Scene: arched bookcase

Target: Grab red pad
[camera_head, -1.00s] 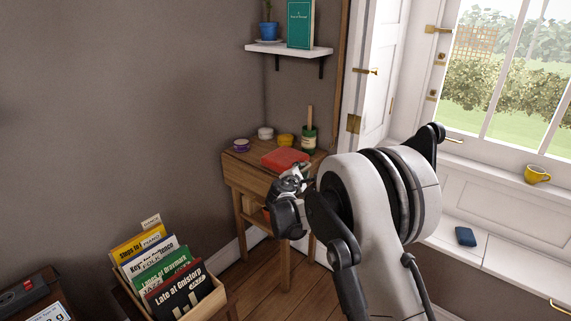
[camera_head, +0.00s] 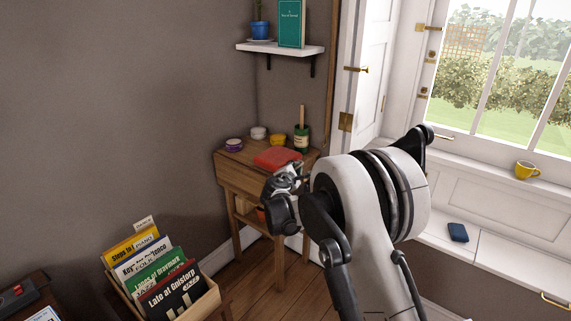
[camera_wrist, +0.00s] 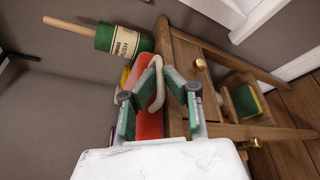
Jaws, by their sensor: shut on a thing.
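The red pad (camera_head: 278,158) lies on top of the small wooden side table (camera_head: 236,168) in the head view. My gripper (camera_head: 287,176) is at the table's front edge, against the near side of the pad. Part of the pad is hidden behind the fingers and wrist.
A green pot with a wooden handle (camera_head: 302,138), a yellow pot (camera_head: 278,139), a white one (camera_head: 258,133) and a purple one (camera_head: 233,145) stand behind the pad. A wall shelf (camera_head: 279,48) is above. A record crate (camera_head: 200,306) stands lower left.

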